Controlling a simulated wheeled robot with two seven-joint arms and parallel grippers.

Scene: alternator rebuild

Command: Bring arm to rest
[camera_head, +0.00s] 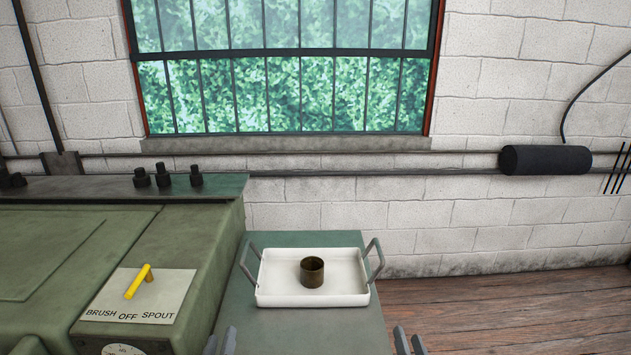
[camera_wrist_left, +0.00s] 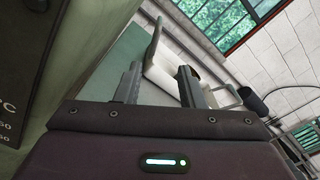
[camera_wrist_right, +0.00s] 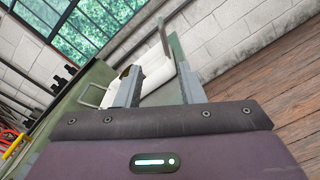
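My left gripper (camera_head: 220,342) shows at the bottom edge of the head view, in front of the green bench, with only its fingertips visible. In the left wrist view its two fingers (camera_wrist_left: 160,84) are apart with nothing between them. My right gripper (camera_head: 410,343) shows at the bottom edge of the head view, right of the bench. In the right wrist view its fingers (camera_wrist_right: 160,86) are also apart and empty. Both grippers are nearer than the white tray (camera_head: 350,299) and not touching it. A dark brass cylinder (camera_head: 312,273) stands upright in the tray.
The tray has two grey handles and rests on the green bench (camera_head: 285,335). A green machine (camera_head: 210,255) with a yellow lever (camera_head: 138,281) and a brush/off/spout plate stands on the left. A wall with a window is behind. Wooden floor (camera_head: 520,315) lies open on the right.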

